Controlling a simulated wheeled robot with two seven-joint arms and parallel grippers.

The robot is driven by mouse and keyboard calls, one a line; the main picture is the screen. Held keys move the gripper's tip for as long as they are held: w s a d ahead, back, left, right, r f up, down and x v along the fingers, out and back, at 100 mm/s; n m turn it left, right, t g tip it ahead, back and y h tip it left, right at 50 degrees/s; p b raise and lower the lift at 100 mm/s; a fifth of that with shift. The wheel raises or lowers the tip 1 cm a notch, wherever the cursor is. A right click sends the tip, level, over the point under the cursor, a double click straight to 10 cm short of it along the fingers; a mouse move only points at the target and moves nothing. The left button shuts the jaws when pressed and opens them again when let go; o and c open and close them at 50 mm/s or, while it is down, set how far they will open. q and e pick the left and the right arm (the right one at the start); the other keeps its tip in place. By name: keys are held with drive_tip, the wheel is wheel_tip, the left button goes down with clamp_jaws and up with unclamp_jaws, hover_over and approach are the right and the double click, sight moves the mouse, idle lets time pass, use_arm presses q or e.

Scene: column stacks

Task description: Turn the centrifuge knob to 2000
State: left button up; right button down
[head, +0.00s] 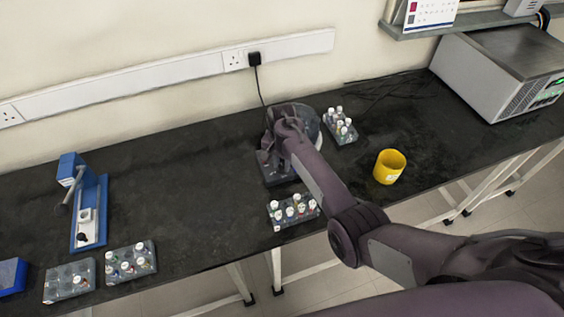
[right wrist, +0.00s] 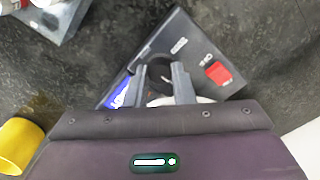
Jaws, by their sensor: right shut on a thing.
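The centrifuge (head: 313,112) stands on the black bench near the middle of the head view, with a rounded clear top and a dark front panel. My right arm covers much of it. In the right wrist view its panel (right wrist: 178,32) shows a red switch (right wrist: 219,73) and a blue patch (right wrist: 120,98). My right gripper (right wrist: 165,72) is shut on the dark round knob (right wrist: 158,88), one finger on each side. The knob's pointer and the scale numbers cannot be read. In the head view the fingertips are hidden or too small to tell. My left gripper is not in view.
Tube racks stand in front of the centrifuge (head: 292,213), behind it to the right (head: 340,128), and at the front left (head: 130,263). A yellow cup (head: 389,167) stands to the right. A blue stand (head: 90,212) is at left, a grey instrument (head: 497,70) at far right. The left-middle bench is clear.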

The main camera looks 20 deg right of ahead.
drive_tip(key=shift+r, duration=0.1)
drive_tip(key=n+p, duration=0.2)
drive_tip(key=n, duration=0.2)
drive_tip(key=n+p, duration=0.1)
drive_tip(key=n, duration=0.3)
drive_tip(key=shift+n, duration=0.3)
drive_tip(key=n+p, duration=0.1)
drive_tip(key=n, duration=0.3)
drive_tip(key=shift+n, duration=2.5)
drive_tip(key=c, duration=1.2)
unclamp_jaws()
drive_tip(key=shift+c, duration=0.2)
